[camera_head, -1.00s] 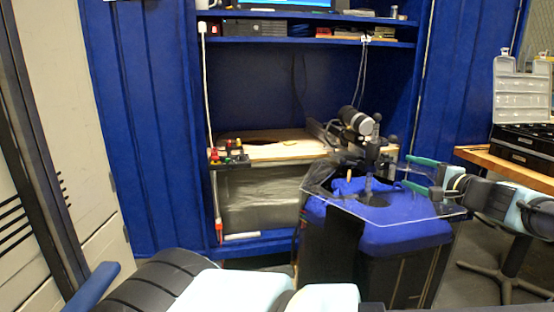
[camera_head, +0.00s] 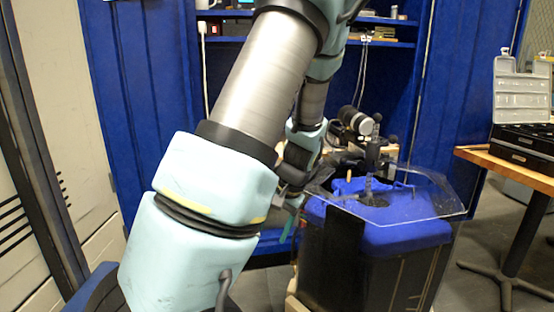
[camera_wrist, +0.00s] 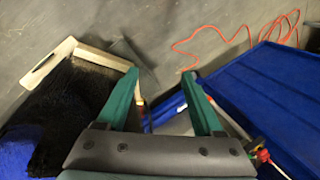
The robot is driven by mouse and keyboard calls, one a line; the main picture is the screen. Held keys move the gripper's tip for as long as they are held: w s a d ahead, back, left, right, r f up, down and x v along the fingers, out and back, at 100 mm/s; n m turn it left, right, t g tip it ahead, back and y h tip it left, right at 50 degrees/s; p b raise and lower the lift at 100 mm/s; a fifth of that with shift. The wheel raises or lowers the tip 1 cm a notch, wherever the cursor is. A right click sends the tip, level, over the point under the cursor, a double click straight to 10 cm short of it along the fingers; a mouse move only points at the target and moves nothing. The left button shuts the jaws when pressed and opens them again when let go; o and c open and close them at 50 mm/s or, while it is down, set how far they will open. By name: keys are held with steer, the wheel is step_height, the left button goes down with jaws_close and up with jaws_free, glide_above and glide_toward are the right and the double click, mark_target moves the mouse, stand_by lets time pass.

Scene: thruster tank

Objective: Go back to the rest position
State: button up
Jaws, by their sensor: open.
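My gripper (camera_head: 288,228) hangs low, just left of the blue-topped black tank (camera_head: 385,235) in the head view. In the wrist view its two green fingers (camera_wrist: 158,80) are spread apart and point at the grey floor, with nothing held between them. My arm rises large through the middle of the head view and hides much of the workbench and shelves. The gripper is partly hidden by the arm in the head view.
A clear hexagonal sheet (camera_head: 430,195) lies over the tank's top. A blue cabinet (camera_head: 140,90) stands behind. A wooden table (camera_head: 510,168) with a black case is at right. In the wrist view, an orange cord (camera_wrist: 235,38) lies on the floor beside a blue panel (camera_wrist: 265,95).

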steer(key=s+a+r+n+t+h, duration=0.1)
steer(key=s+a+r+n+h, duration=0.3)
steer(key=s+a+r, duration=0.3)
steer(key=s+d+f+b, duration=0.1)
steer(key=s+f+b, duration=0.2)
steer(key=f+b, duration=0.7)
steer(key=w+p+v, duration=0.2)
steer(key=p+v, duration=0.7)
steer(key=p, duration=0.1)
steer(key=w+d+r+p+v, duration=0.1)
steer(key=w+p+v, duration=0.1)
steer(key=p+v, duration=0.7)
steer(key=shift+r+g+p, duration=0.35)
steer(key=shift+r+g, duration=0.05)
steer(key=shift+r, duration=0.1)
steer(key=shift+s, duration=0.15)
